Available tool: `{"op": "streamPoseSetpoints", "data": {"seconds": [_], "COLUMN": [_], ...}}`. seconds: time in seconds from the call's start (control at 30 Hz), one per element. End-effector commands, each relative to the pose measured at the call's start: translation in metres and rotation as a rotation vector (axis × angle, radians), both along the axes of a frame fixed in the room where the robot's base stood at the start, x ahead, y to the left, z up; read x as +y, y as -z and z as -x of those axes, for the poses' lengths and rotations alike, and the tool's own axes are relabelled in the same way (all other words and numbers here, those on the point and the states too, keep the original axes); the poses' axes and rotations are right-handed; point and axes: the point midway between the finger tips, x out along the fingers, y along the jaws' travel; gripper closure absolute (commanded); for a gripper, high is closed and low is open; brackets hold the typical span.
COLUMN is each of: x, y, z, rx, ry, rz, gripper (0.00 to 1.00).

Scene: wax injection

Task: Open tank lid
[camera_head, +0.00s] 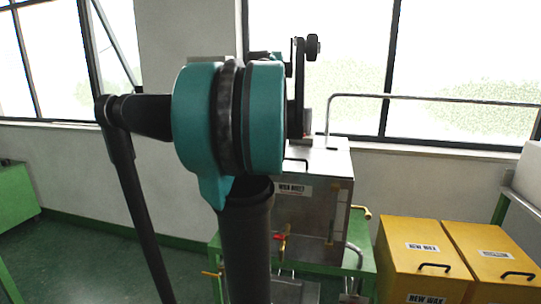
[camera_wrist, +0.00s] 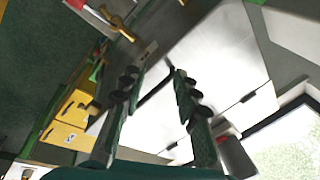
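The metal tank (camera_head: 312,222) stands on a green frame behind my arm in the head view, its left part hidden. Its lid (camera_head: 325,158) lies flat and closed, with a black handle (camera_head: 296,160) near my arm. In the wrist view, the pale lid (camera_wrist: 215,55) fills the middle and right. My gripper (camera_wrist: 162,62) is open, with its two dark fingers apart over the lid. A dark bar, seemingly a lid handle (camera_wrist: 154,90), shows in the gap between them. I cannot tell whether the fingers touch it. In the head view my arm hides most of the gripper.
Two yellow boxes (camera_head: 420,250) with black handles stand right of the tank. A bent metal pipe (camera_head: 400,97) rises behind the tank. Windows line the back wall; green floor is open at left.

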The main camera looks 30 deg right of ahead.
Motion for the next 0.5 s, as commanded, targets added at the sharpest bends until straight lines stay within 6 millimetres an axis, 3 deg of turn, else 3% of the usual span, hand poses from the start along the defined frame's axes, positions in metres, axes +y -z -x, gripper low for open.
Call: {"op": "streamPoseSetpoints", "data": {"seconds": [0.2,0.5], "x": [0.022,0.03], "y": [0.025,0.034], "z": [-0.009,-0.012], "rx": [0.003,0.005], "ry": [-0.117,-0.163], "rz": [0.02,0.028], "gripper": [0.69,0.69]}}
